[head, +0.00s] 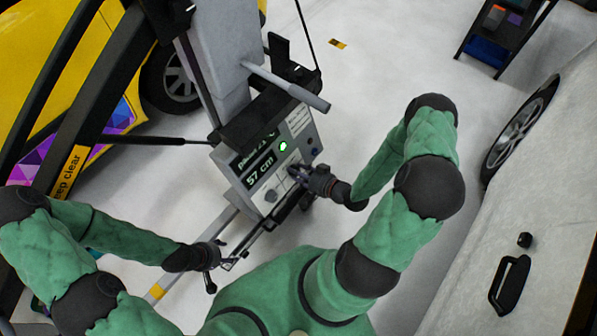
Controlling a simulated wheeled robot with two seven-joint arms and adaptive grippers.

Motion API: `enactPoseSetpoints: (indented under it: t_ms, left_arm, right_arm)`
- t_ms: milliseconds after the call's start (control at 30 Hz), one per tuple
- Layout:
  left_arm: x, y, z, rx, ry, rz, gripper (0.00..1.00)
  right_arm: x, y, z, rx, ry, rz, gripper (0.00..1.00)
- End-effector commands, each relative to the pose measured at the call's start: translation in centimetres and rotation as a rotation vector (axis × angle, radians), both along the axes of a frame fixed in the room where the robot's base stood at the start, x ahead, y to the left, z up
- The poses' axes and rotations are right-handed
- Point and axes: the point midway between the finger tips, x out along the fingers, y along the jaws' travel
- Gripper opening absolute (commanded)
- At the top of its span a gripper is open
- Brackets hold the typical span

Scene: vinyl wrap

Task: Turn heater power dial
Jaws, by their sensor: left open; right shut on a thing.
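The heater's grey control box (238,170) stands upright and tilted in the picture, with a dark display reading "57 cm", a lit green light (283,146) and a dark knob (271,195) on its front. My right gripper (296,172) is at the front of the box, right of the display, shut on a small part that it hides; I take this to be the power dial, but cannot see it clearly. My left gripper (222,262) is open, low and left of the box, apart from its front, near a metal bar.
A grey handle (290,88) sticks out above the box. A yellow car (92,40) stands at left, a white car (540,200) at right. A dark shelf cart (497,35) is at upper right. Pale floor lies open between.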

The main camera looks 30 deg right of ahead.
Motion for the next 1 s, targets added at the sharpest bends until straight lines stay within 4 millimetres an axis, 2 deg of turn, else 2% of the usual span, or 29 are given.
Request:
enactPoseSetpoints:
  t_ms: [133, 167, 200, 233, 667, 767, 1000]
  left_arm:
    - [0.0, 0.0, 0.0, 0.000, 0.000, 0.000, 0.63]
    - [0.0, 0.0, 0.0, 0.000, 0.000, 0.000, 0.63]
    - [0.0, 0.0, 0.0, 0.000, 0.000, 0.000, 0.63]
    - [0.0, 0.0, 0.0, 0.000, 0.000, 0.000, 0.63]
    - [0.0, 0.0, 0.0, 0.000, 0.000, 0.000, 0.63]
    - [0.0, 0.0, 0.0, 0.000, 0.000, 0.000, 0.63]
    - [0.0, 0.0, 0.0, 0.000, 0.000, 0.000, 0.63]
  right_arm:
    - [0.3, -0.4, 0.2, -0.006, -0.009, -0.004, 0.09]
    - [0.3, -0.4, 0.2, -0.006, -0.009, -0.004, 0.47]
    - [0.3, -0.4, 0.2, -0.006, -0.009, -0.004, 0.59]
    - [0.2, -0.3, 0.2, -0.006, -0.009, -0.004, 0.66]
    - [-0.3, -0.4, 0.2, -0.004, -0.002, -0.003, 0.66]
    - [-1.2, -0.8, 0.6, -0.004, -0.001, -0.005, 0.66]
    - [-4.5, -2.3, 2.0, -0.005, -0.001, -0.007, 0.66]
